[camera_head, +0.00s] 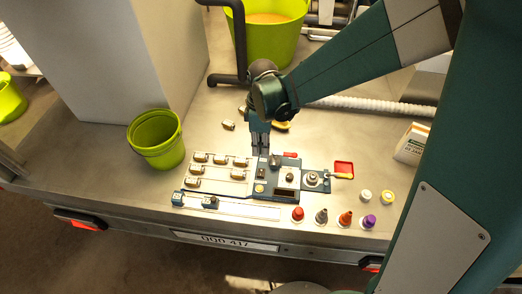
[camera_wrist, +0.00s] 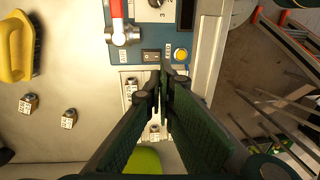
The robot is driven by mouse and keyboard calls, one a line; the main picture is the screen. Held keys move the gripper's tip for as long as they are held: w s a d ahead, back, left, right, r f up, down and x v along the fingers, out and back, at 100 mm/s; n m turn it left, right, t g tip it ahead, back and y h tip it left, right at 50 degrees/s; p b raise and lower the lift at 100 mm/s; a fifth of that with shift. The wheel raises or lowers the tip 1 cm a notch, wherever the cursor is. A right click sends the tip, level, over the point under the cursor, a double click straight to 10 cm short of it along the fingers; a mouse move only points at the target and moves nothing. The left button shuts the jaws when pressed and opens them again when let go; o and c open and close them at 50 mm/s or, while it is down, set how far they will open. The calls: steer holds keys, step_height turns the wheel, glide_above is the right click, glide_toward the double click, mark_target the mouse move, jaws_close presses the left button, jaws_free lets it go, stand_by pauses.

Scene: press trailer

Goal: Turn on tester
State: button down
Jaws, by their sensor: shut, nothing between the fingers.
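The tester appears to be the dark blue device (camera_head: 284,189) on the bench in the head view, with dark controls on top and a round yellow button (camera_head: 259,188) near its left end. In the wrist view its blue panel (camera_wrist: 174,12) shows a dial (camera_wrist: 156,3), a dark rocker switch (camera_wrist: 151,56), a yellow button (camera_wrist: 181,53) and a red-handled metal valve (camera_wrist: 121,35). My gripper (camera_head: 260,151) is shut and empty, above the device's back left part. In the wrist view its fingertips (camera_wrist: 165,72) appear just below the switch and button, partly covering the panel's edge. The switch position is unclear.
A green bucket (camera_head: 155,140) stands left, and a larger green tub (camera_head: 268,35) at the back. Small tagged metal parts (camera_head: 219,159) lie left of the device. A white box (camera_head: 411,144) stands right.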

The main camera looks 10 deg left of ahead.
mark_target(260, 175)
steer(key=f+b, duration=0.1)
steer(key=f, duration=0.3)
steer(key=s+f+b, duration=0.1)
steer(key=f, duration=0.3)
steer(key=f+b, duration=0.1)
steer(key=f, duration=0.3)
steer(key=shift+s, duration=0.25)
steer(key=shift+s+f+t+b, duration=0.25)
steer(key=shift+f+t+b, duration=0.15)
steer(key=shift+f, duration=0.1)
steer(key=shift+w+r, duration=0.2)
steer(key=shift+w, duration=0.1)
steer(key=shift+w+r, duration=0.2)
steer(key=shift+w, duration=0.3)
steer(key=shift+r, duration=0.1)
